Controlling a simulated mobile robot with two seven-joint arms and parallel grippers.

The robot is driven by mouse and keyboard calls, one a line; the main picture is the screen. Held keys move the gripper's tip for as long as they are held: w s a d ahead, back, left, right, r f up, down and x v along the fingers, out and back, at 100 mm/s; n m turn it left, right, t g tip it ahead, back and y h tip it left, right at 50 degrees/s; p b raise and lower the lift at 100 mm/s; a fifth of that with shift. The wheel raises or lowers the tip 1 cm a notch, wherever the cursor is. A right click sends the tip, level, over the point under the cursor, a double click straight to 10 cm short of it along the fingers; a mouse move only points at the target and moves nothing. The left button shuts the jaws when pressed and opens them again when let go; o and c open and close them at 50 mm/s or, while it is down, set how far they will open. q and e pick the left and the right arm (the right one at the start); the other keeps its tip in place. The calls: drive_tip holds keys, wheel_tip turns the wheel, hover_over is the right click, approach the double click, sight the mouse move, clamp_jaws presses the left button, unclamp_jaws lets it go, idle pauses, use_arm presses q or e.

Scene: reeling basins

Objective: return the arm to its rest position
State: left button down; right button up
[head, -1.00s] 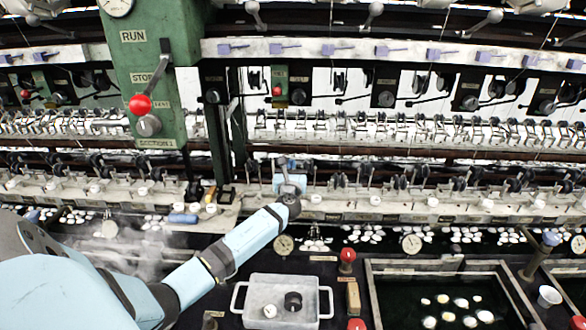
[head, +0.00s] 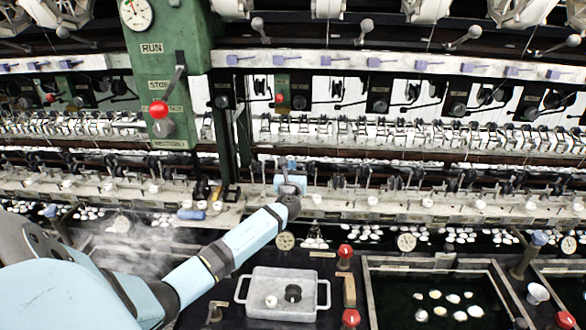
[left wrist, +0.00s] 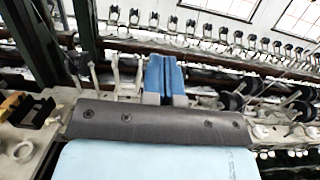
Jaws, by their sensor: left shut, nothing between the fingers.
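My left arm (head: 235,247) comes in from the lower left of the head view and reaches to the white ledge of the reeling machine. Its gripper (head: 288,163) is at the arm's far end, in front of the machine's lower row of fittings. In the left wrist view the gripper (left wrist: 164,75) shows as two blue fingers side by side, shut with nothing between them. My right gripper is in neither view.
A green control post (head: 163,75) with a red-knobbed lever stands left of the gripper. A grey two-handled tray (head: 259,308) sits below the arm. A dark basin (head: 402,312) with pale cocoons lies to the right. Red knobs (head: 345,251) stand between them.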

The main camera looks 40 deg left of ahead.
use_arm(q)
drive_tip(key=s+d+f+n+g+h, duration=0.2)
drive_tip(key=s+d+f+n+g, duration=0.3)
drive_tip(key=s+d+n, duration=0.4)
drive_tip(key=s+d+f+n+g+h, duration=0.2)
drive_tip(key=s+d+f+n+h, duration=0.1)
drive_tip(key=s+d+f+n, duration=0.75)
drive_tip(key=s+d+r+n+g+h, duration=0.2)
drive_tip(key=s+d+n+h, duration=0.15)
drive_tip(key=s+d, duration=0.55)
drive_tip(key=s+d+r+n+g+h, duration=0.35)
drive_tip(key=s+d, duration=0.25)
drive_tip(key=s, duration=0.7)
drive_tip(key=w+d+f+t+h, duration=0.2)
drive_tip(key=d+f+t, duration=0.1)
drive_tip(key=f, duration=0.4)
drive_tip(key=w+d+f+m+t+h, duration=0.1)
drive_tip(key=w+d+f+t, duration=0.2)
drive_tip(key=f+t, duration=0.2)
wheel_tip(320, 180, down, 2)
drive_tip(key=shift+f+h, duration=0.15)
drive_tip(key=shift+h, duration=0.25)
